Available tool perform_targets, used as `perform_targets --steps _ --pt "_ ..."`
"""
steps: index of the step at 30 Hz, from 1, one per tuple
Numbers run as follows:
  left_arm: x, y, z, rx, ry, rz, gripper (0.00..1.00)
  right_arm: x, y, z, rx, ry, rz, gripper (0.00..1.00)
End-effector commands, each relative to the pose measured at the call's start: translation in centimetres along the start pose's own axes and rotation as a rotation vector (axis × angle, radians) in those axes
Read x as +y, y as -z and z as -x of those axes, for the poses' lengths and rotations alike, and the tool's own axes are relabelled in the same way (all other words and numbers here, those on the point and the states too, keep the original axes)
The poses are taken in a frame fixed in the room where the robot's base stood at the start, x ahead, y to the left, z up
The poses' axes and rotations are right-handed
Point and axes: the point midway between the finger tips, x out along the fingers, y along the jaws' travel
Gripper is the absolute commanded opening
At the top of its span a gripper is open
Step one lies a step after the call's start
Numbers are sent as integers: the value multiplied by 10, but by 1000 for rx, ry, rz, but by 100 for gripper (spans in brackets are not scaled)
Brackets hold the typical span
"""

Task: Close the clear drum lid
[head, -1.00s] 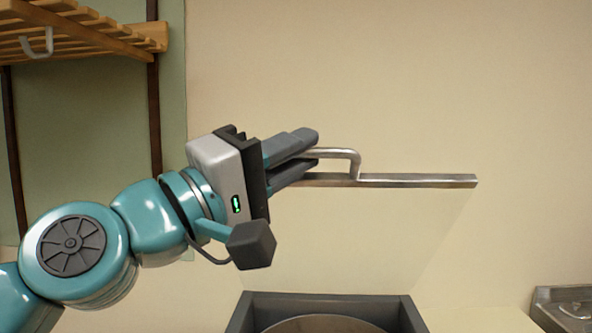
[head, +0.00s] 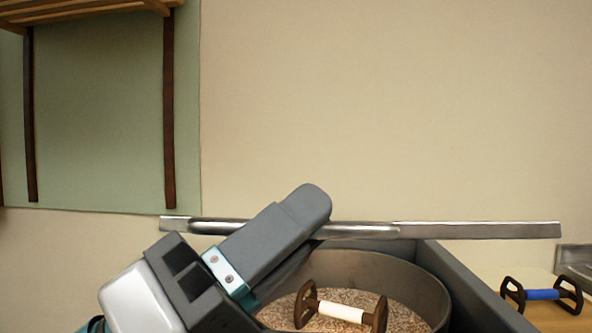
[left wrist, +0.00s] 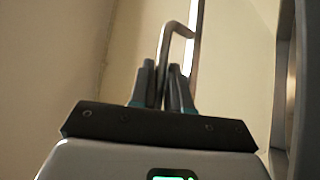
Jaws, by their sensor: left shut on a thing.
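The clear drum lid shows mostly by its metal edge bar (head: 480,231), which runs across the middle of the head view. The lid stands partly lowered, its clear sheet hard to make out. My left gripper (head: 318,215) is shut on the metal handle (head: 365,230) of the lid. The left wrist view shows the handle (left wrist: 178,28) rising from between the left fingers (left wrist: 163,85). Below, the round metal drum (head: 430,285) holds brown granules (head: 405,318). A dumbbell-like piece with a white grip (head: 342,311) and brown ends lies in it. My right gripper is not in view.
A grey frame (head: 470,280) surrounds the drum. A similar piece with a blue grip (head: 543,295) lies on the wooden surface at the right, near a metal fixture (head: 575,262). A wooden rack (head: 70,12) hangs at the upper left.

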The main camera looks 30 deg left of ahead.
Motion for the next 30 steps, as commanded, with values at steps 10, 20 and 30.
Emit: perform_targets --steps 10,20,30 --pt "-26 -26 29 4 2 1 0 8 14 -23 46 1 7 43" --pt "-28 -28 32 6 2 1 0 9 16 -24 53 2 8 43" --pt "-27 -29 32 5 1 1 35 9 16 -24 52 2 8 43"
